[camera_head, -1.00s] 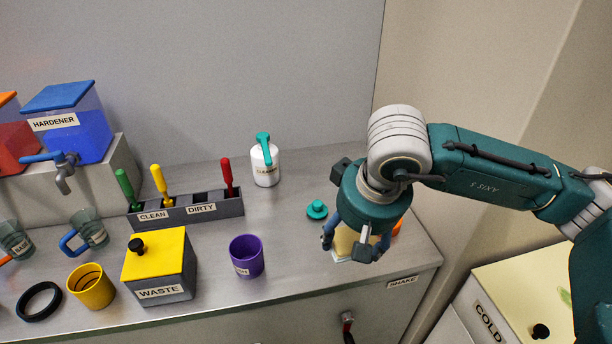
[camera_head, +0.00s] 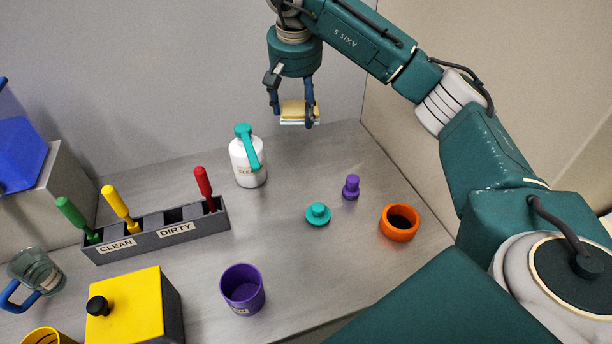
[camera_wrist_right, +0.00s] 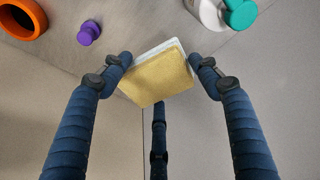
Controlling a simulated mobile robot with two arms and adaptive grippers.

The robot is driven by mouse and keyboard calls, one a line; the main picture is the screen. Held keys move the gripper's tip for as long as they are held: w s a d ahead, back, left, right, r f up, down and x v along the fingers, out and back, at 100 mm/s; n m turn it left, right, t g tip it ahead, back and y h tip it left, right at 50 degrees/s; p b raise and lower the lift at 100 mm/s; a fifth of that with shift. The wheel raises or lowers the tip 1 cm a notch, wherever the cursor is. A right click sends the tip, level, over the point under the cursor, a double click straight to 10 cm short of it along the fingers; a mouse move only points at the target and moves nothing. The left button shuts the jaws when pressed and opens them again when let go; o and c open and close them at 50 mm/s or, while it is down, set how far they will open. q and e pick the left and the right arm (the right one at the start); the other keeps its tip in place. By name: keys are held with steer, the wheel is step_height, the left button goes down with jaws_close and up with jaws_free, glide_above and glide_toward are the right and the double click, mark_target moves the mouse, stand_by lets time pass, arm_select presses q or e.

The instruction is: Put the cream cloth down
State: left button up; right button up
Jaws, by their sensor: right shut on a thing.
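The cream cloth (camera_head: 299,110) is a small folded pad, cream-yellow on one face with a paler layer beneath. My right gripper (camera_head: 292,112) is shut on it and holds it above the back of the metal counter, right of the white cleaner bottle. The right wrist view shows the cloth (camera_wrist_right: 160,80) between the blue fingers of the right gripper (camera_wrist_right: 160,78). My left gripper is in no view.
The cleaner bottle (camera_head: 248,165) with a teal top stands left of the held cloth. A teal knobbed piece (camera_head: 317,215), a purple peg (camera_head: 351,188) and an orange ring-like cup (camera_head: 400,222) stand on the counter. A purple cup (camera_head: 242,290) and the CLEAN/DIRTY tool rack (camera_head: 160,232) are farther left.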

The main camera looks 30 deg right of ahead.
steer(key=shift+w+d+f+m, duration=0.2)
steer(key=shift+d+f, duration=0.2)
steer(key=shift+d, duration=0.2)
steer(key=shift+w+d+f+m, duration=0.2)
steer(key=shift+d+f, duration=0.15)
steer(key=shift+d, duration=0.2)
step_height(320, 180, down, 14)
steer(key=shift+r+p, duration=0.1)
steer(key=shift+p, duration=1.05)
steer(key=shift+f, duration=0.9)
step_height(320, 180, down, 3)
steer(key=shift+f+p, duration=0.15)
steer(key=shift+p, duration=0.3)
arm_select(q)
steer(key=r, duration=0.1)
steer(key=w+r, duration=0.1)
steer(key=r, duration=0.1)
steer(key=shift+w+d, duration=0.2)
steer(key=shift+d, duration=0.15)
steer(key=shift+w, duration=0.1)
